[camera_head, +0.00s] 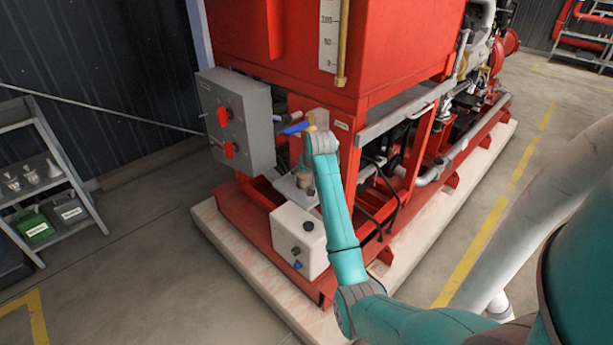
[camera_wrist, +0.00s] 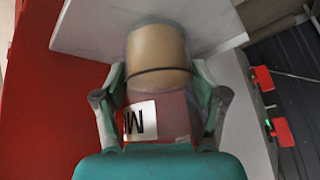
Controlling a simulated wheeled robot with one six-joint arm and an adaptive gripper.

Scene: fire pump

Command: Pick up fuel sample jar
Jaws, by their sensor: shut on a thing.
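The fuel sample jar (camera_wrist: 158,48) is in the wrist view, between the two fingers of my gripper (camera_wrist: 160,88). It looks clear, with tan contents and a dark band around it. A reddish area with a white label marked "M" shows between the fingers; I cannot tell whether it is on the jar or seen through it. My gripper is shut on the jar. In the head view the jar (camera_head: 304,180) shows small and tan just above the pump's lower frame, partly hidden by my wrist.
The grey control box (camera_head: 235,118) with red switches stands close left of my wrist. A blue-handled valve (camera_head: 296,128) is just above it. A white box (camera_head: 299,240) lies below. The red tank (camera_head: 390,45) rises behind. A grey shelf (camera_head: 68,165) with jars and cans stands left; floor between is clear.

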